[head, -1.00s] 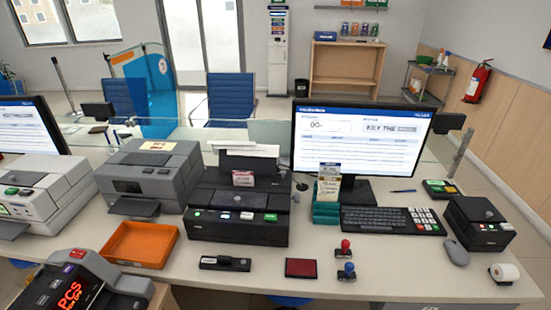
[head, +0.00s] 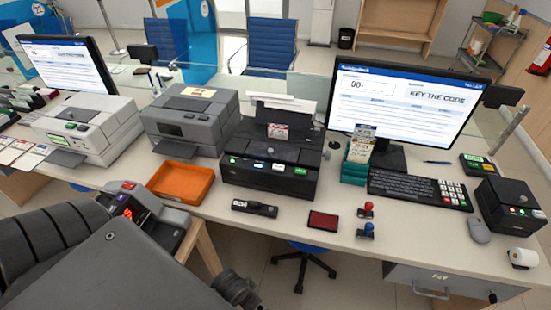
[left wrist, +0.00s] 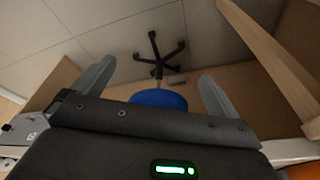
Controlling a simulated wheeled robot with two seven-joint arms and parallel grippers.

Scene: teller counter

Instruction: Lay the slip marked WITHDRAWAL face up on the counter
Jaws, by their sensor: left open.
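No slip that I can read as WITHDRAWAL shows. A teal holder (head: 354,171) beside the monitor bears upright slips (head: 361,145), their print too small to read. Several flat slips (head: 20,150) lie on the counter (head: 300,222) at the far left, also unreadable. My left arm fills the lower left of the head view, and its fingers cannot be made out there. In the left wrist view my left gripper (left wrist: 157,70) is open and empty, with floor and a blue stool seat beyond its fingers. My right gripper is in neither view.
The monitor (head: 400,97) and keyboard (head: 415,188) are at right. Bare counter shows along the front edge.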

